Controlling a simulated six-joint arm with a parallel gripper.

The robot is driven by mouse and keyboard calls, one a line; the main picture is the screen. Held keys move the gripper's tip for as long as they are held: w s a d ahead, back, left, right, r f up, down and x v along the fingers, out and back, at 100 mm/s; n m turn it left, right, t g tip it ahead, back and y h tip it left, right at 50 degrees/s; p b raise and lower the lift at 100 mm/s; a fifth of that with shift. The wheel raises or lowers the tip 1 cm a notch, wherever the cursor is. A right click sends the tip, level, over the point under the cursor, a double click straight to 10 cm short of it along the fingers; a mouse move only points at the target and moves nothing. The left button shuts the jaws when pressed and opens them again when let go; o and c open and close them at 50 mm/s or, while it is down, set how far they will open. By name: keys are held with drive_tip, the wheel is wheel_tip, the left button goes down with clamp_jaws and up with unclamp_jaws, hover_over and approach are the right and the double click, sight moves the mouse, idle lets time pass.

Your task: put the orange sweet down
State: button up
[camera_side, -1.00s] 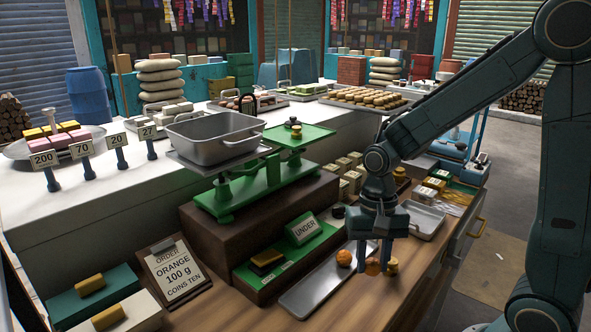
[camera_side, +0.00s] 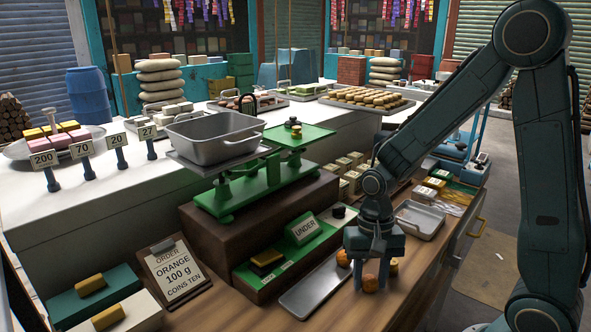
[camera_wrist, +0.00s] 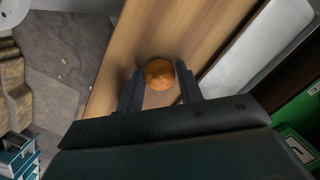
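The orange sweet (camera_side: 370,283) is a round orange ball low between the fingers of my gripper (camera_side: 371,286), over the brown wooden counter (camera_side: 408,291). In the wrist view the sweet (camera_wrist: 160,74) sits between the two dark fingertips (camera_wrist: 161,82), which appear to touch its sides, with wood behind it. My gripper looks shut on it. Whether the sweet touches the wood is hard to tell. Another orange ball (camera_side: 343,258) is just left of my gripper, and a golden one (camera_side: 393,266) is just right of it.
A long metal tray (camera_side: 312,289) lies left of my gripper. The green balance scale (camera_side: 262,183) carries a grey pan (camera_side: 216,138) on its left. An order card (camera_side: 176,272) reads orange, 100 g. A small metal tray (camera_side: 420,219) is behind right; wood in front is clear.

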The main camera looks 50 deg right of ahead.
drive_tip(key=shift+o, duration=1.3)
drive_tip(key=shift+r, duration=0.15)
wheel_tip(320, 180, up, 12)
drive_tip(key=w+d, duration=0.1)
drive_tip(key=shift+d, duration=0.15)
drive_tip(key=s+a+r+n+t+h, duration=0.1)
drive_tip(key=s+r+n+t, duration=0.4)
drive_tip(key=s, duration=0.4)
drive_tip(key=r+n, duration=0.1)
drive_tip(key=n, duration=0.1)
drive_tip(key=shift+a+r+n+t, duration=0.3)
drive_tip(key=shift+n+t, duration=0.1)
drive_tip(key=shift+o, duration=0.5)
drive_tip(key=shift+s+r+n+t, duration=0.1)
drive_tip(key=shift+s+n+t, duration=0.45)
drive_tip(key=shift+s, duration=0.25)
